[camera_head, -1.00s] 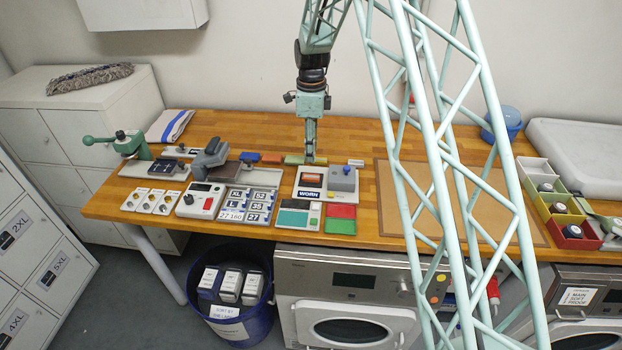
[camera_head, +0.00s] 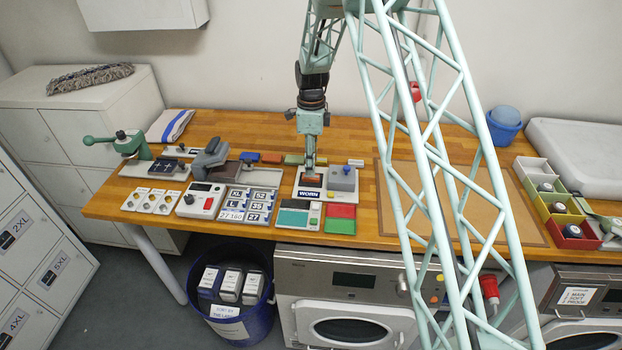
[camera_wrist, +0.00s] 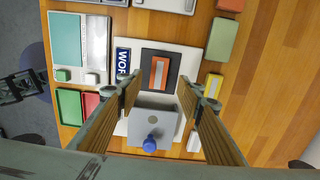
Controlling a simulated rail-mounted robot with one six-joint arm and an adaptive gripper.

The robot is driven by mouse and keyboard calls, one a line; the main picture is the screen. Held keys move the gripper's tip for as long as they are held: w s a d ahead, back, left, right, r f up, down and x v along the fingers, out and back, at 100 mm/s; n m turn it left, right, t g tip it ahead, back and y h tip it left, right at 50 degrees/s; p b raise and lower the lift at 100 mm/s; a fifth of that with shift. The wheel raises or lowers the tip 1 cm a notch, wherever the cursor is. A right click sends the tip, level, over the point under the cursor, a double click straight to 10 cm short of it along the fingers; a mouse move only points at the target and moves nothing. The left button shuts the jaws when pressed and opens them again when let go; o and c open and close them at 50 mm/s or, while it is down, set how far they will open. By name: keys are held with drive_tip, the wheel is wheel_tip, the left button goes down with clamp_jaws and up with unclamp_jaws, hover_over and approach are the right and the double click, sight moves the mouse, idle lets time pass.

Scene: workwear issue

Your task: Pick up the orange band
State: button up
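The orange band (camera_wrist: 160,73) has a grey stripe along its middle. It lies on a dark square pad (camera_wrist: 146,73) of the pale device marked WORN (camera_wrist: 123,62), in the upper middle of the wrist view. In the head view the band (camera_head: 313,182) is small and partly behind my gripper. My gripper (camera_wrist: 160,92) is open. Its two fingers stand wide apart, with nothing held between them. In the head view my gripper (camera_head: 309,171) is over the pad area. I cannot tell its exact height above the band.
A grey box with a blue knob (camera_wrist: 150,145) stands on the same device, beside the pad. A green block (camera_wrist: 222,40) and a yellow piece (camera_wrist: 212,85) lie nearby. Red and green trays (camera_head: 341,212) are in front. The brown mat (camera_head: 450,200) to the right looks clear.

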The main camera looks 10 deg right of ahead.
sight(311, 178)
drive_tip(key=shift+s+f+p, duration=0.1)
drive_tip(key=shift+f+p, duration=0.25)
drive_tip(key=shift+f, duration=2.2)
drive_tip(key=shift+c, duration=0.7)
drive_tip(key=c, duration=0.6)
drive_tip(key=shift+c, duration=0.4)
